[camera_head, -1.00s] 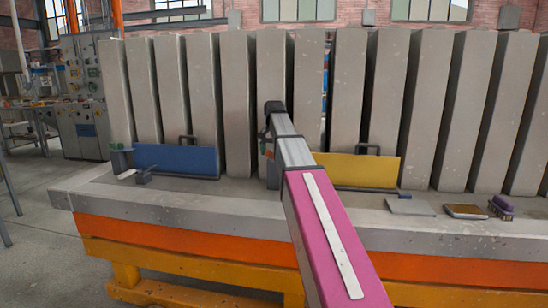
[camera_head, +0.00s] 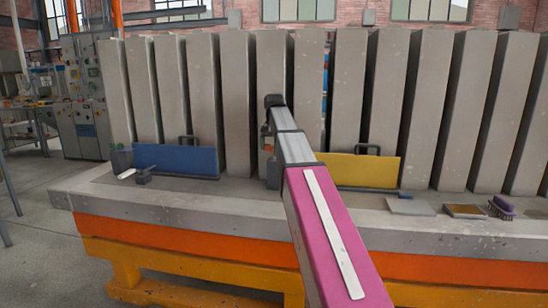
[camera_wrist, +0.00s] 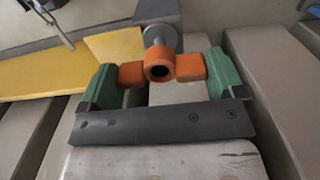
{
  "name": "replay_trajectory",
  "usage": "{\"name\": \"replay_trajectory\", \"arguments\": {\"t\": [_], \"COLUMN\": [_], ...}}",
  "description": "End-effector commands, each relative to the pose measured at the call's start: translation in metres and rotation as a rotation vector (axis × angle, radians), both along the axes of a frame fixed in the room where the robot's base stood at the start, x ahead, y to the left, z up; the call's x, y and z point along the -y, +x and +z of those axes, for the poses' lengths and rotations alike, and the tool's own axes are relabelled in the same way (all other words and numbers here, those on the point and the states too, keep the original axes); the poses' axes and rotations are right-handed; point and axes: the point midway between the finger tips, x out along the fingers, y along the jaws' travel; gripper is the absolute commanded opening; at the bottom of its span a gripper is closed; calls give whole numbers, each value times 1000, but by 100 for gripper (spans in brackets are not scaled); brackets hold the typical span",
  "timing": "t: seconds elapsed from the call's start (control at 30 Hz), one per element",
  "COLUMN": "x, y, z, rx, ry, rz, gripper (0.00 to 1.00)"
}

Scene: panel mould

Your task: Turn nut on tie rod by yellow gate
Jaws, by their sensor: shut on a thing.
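The nut (camera_wrist: 159,64) is an orange ring with a dark hole, in the middle of the wrist view. A grey round plate (camera_wrist: 163,37) and a grey block sit just behind it. My gripper (camera_wrist: 161,68) has green fingers with orange pads, and the pads press on the nut from left and right. The yellow gate (camera_head: 362,170) stands on the bench right of my arm in the head view. It also shows at the upper left of the wrist view (camera_wrist: 60,72). In the head view my arm hides most of the gripper and nut.
A row of tall grey panels (camera_head: 203,100) stands along the back of the bench (camera_head: 220,205). A blue gate (camera_head: 176,160) stands at left. A flat grey plate (camera_head: 410,206), a yellowish pad (camera_head: 465,211) and a purple brush (camera_head: 502,206) lie at right.

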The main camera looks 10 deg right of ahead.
Motion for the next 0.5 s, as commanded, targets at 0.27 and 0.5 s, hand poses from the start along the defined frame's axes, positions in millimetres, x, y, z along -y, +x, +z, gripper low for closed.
{"name": "replay_trajectory", "arguments": {"t": [0.27, 0.5], "x": [0, 0], "y": [1, 0], "z": [12, 23], "rx": [1, 1], "ry": [0, 0], "rz": [0, 0], "gripper": [61, 61]}}
